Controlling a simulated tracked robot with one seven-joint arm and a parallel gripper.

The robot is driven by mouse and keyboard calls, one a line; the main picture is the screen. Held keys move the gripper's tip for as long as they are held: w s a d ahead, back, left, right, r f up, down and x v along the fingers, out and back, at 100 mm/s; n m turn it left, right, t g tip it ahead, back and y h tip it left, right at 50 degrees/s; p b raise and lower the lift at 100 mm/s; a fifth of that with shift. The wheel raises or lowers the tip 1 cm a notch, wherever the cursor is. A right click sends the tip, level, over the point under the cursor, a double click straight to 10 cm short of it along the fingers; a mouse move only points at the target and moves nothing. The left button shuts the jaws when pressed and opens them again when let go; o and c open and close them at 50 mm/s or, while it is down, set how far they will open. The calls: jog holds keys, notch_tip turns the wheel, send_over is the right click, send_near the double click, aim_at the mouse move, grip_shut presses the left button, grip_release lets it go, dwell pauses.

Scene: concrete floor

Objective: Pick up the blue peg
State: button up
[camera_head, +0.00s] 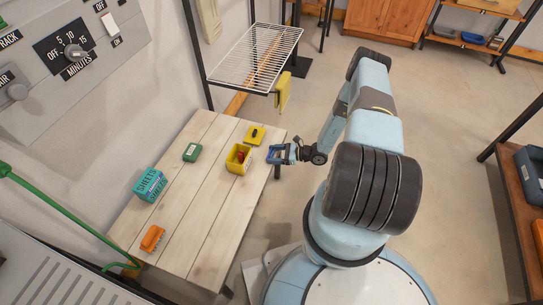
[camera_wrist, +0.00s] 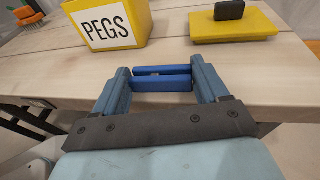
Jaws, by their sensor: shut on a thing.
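The blue peg (camera_wrist: 162,83) shows in the wrist view as two parallel dark blue bars lying crosswise between my fingers. My gripper (camera_wrist: 162,79) is shut on it, one finger at each end. In the head view my gripper (camera_head: 275,154) is at the right edge of the wooden table, just right of the yellow box. The peg is small there and hard to separate from the blue fingers. I cannot tell how far the peg is from the tabletop.
A yellow box (camera_wrist: 112,42) labelled PEGS stands close by, with something red inside. A yellow lid (camera_head: 257,136) with a dark knob lies behind it. A green item (camera_head: 192,152), a teal box (camera_head: 150,184) and an orange item (camera_head: 152,238) are on the table (camera_head: 205,215).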

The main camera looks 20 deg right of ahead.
jog(key=shift+r, duration=0.45)
notch_tip(320, 180, up, 3)
jog(key=shift+s+f, duration=0.1)
jog(key=shift+f, duration=0.1)
jog(key=s+r, duration=0.3)
jog(key=s, duration=0.1)
jog(key=s+d+r, duration=0.1)
jog(key=s+r, duration=0.2)
jog(key=s, duration=0.2)
jog(key=s+r, duration=0.3)
jog(key=s, duration=0.1)
jog(key=shift+s+d+r, duration=0.25)
jog(key=shift+s, duration=0.15)
